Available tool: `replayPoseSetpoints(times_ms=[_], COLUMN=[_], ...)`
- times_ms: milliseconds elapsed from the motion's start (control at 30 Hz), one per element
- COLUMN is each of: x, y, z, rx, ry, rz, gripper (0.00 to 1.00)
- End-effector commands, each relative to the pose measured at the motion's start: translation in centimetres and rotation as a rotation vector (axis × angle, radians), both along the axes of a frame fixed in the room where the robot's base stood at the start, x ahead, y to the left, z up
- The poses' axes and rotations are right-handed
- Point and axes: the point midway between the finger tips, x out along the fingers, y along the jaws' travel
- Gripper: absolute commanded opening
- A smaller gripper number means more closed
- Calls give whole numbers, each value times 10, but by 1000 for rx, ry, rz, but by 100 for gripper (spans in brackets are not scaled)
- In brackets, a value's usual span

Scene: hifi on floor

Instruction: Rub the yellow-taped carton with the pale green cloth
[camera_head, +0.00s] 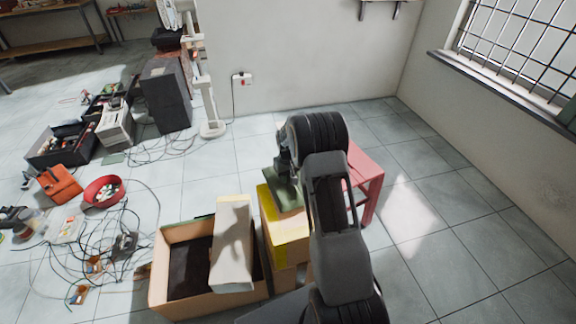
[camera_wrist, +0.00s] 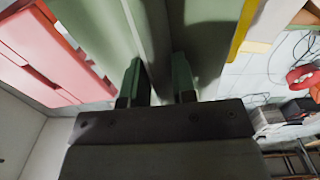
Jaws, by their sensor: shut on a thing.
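The yellow-taped carton (camera_head: 291,233) stands right of the open cardboard box in the head view. The pale green cloth (camera_head: 284,194) lies on or against its top. My gripper (camera_head: 285,166) is above the carton, at the cloth, with the arm hiding part of both. In the wrist view the two fingers (camera_wrist: 157,82) are shut on a fold of the cloth (camera_wrist: 95,28), which fills much of the upper picture. A yellow tape edge (camera_wrist: 239,30) of the carton shows beside the cloth. Exact contact between cloth and carton is hard to tell.
An open cardboard box (camera_head: 178,300) with a pale long carton (camera_head: 232,245) across it stands left. A red stool (camera_head: 368,185) is close behind on the right. Cables, a red bowl (camera_head: 103,191) and a black speaker (camera_head: 166,92) lie farther left. The right floor is clear.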

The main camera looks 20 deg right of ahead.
Motion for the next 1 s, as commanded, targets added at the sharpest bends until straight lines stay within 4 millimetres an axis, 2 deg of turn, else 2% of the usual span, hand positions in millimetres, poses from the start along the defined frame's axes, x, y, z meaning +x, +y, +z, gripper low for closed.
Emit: replayPoseSetpoints(times_ms=[33,400,1000], x=[1,1,1], y=[0,2,2], z=[9,39,40], rx=[0,0,0], ry=[-2,-2,-2], rz=[1,3,4], gripper=[3,3,3])
